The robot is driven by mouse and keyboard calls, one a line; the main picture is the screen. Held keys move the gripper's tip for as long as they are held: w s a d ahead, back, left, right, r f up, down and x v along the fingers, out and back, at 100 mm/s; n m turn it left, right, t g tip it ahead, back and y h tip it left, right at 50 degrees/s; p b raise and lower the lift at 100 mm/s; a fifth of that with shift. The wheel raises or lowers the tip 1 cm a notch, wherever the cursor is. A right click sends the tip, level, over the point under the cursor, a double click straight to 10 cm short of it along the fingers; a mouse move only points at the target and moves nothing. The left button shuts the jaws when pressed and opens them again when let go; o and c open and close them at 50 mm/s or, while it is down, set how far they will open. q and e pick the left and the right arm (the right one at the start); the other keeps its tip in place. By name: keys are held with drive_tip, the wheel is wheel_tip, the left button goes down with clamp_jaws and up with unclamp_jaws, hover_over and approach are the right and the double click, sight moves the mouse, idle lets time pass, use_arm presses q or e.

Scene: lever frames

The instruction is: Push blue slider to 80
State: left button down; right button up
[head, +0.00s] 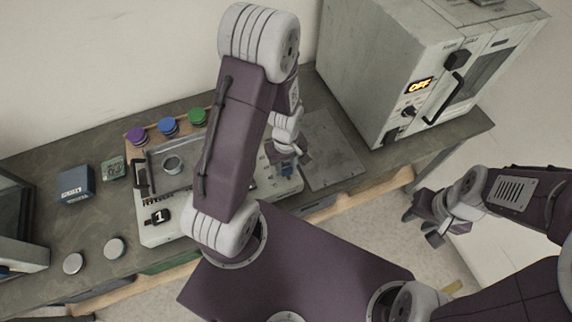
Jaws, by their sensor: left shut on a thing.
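A pale control panel (183,226) lies on the bench, with a dial, a display reading 1 and controls along its right part. My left arm crosses in front of its middle and hides much of it. My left gripper (283,158) is low over the right part of the panel, shut on what appears to be the blue slider. My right gripper (422,226) is open and empty, off to the right beyond the bench edge.
Purple (137,135), blue (168,126) and green (197,117) round buttons stand behind the panel. A blue box (75,183) and two round pale discs are left. A grey cabinet (385,68) reading OFF stands right. A bare plate (328,150) lies beside the panel.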

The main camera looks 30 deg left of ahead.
use_arm(q)
drive_tip(key=w+a, duration=0.2)
drive_tip(key=a, duration=0.1)
drive_tip(key=w+a+p, duration=0.1)
drive_tip(key=w+a, duration=0.2)
drive_tip(key=shift+w+a, duration=0.2)
drive_tip(key=shift+w, duration=0.05)
drive_tip(key=shift+r, duration=0.15)
drive_tip(key=c, duration=1)
unclamp_jaws()
drive_tip(key=shift+o, duration=0.2)
wheel_tip(320, 180, up, 9)
